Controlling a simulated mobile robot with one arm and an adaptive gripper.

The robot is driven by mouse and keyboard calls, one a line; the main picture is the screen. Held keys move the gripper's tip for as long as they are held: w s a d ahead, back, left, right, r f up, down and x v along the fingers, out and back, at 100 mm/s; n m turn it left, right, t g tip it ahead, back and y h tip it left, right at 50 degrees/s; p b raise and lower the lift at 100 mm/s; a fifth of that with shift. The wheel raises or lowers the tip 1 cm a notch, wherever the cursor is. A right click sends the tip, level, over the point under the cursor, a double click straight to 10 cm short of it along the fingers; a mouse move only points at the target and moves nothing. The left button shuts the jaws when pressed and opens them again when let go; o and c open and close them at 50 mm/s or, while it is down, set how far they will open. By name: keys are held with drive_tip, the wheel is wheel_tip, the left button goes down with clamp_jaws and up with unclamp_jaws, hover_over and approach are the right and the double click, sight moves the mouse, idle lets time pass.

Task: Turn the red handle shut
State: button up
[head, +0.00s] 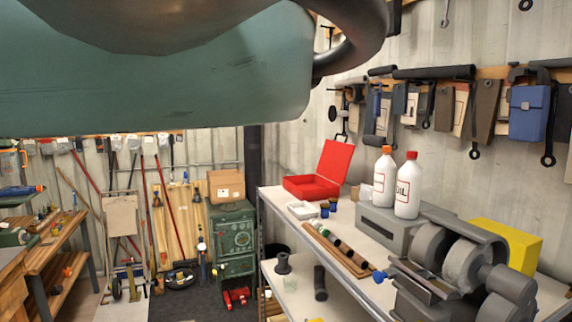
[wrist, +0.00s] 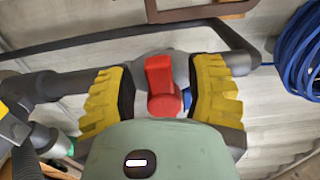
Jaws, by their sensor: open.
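The red handle (wrist: 161,82) is in the middle of the wrist view, with an upright red bar and a rounded red lower part. It sits in front of a grey round body, with a bit of blue beside it. My gripper (wrist: 162,92) is open, with one yellow-padded finger on each side of the handle. A gap shows between each finger and the red part, so I see no contact. The handle's lower end is partly hidden behind my green gripper body. I cannot make out the red handle or my fingertips in the head view.
Dark pipes (wrist: 60,86) run left of the handle, and a blue coiled hose (wrist: 298,50) hangs at right. In the head view, a workbench (head: 275,200) holds a red case (head: 322,172), white bottles (head: 408,190) and a grey grinder (head: 460,262). A large teal shape blocks the upper left.

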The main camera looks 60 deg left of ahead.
drive_tip(key=v, duration=1.2)
idle(0.3)
